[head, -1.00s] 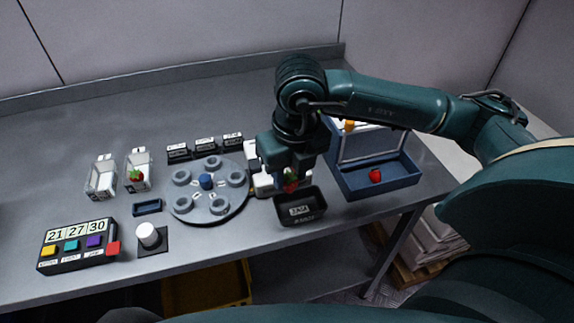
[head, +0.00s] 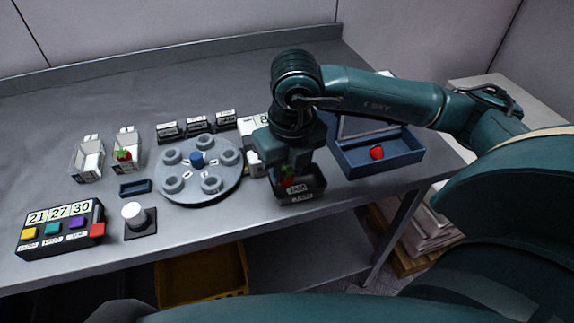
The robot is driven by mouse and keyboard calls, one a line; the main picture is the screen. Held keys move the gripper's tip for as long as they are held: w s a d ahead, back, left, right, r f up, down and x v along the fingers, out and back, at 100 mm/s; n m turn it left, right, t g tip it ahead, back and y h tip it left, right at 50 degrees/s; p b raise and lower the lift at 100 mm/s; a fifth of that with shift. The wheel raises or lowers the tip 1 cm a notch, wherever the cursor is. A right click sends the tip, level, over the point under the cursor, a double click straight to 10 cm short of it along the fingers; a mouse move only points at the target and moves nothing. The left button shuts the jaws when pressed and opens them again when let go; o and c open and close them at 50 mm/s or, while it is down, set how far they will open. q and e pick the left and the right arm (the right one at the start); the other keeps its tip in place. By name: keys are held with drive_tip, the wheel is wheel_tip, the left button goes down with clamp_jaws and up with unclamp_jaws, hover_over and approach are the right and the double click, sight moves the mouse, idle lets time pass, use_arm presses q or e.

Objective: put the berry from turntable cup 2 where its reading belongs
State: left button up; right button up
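The grey turntable (head: 200,190) has a blue knob in its middle and several ring cups, which look empty. My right gripper (head: 287,175) points down over the black bin marked JAM (head: 301,197). It appears shut on a red berry (head: 286,181) with a green top, low at the bin's opening. The fingers partly hide the berry, and I cannot tell whether it touches the bin floor. A white device with a number display (head: 262,120) stands behind my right gripper, its reading mostly hidden. My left gripper is not in view.
White punnets (head: 90,158) stand at left, one with a red berry (head: 123,155). Black labelled boxes (head: 197,127) stand behind the turntable. A blue crate (head: 352,163) at right holds a red berry (head: 377,153). A button panel reading 21 27 30 (head: 60,230) is front left.

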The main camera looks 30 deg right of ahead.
drive_tip(key=o, duration=0.7)
drive_tip(key=shift+c, duration=0.2)
drive_tip(key=shift+r, duration=0.1)
drive_tip(key=shift+r+p, duration=1.95)
drive_tip(key=shift+r, duration=1)
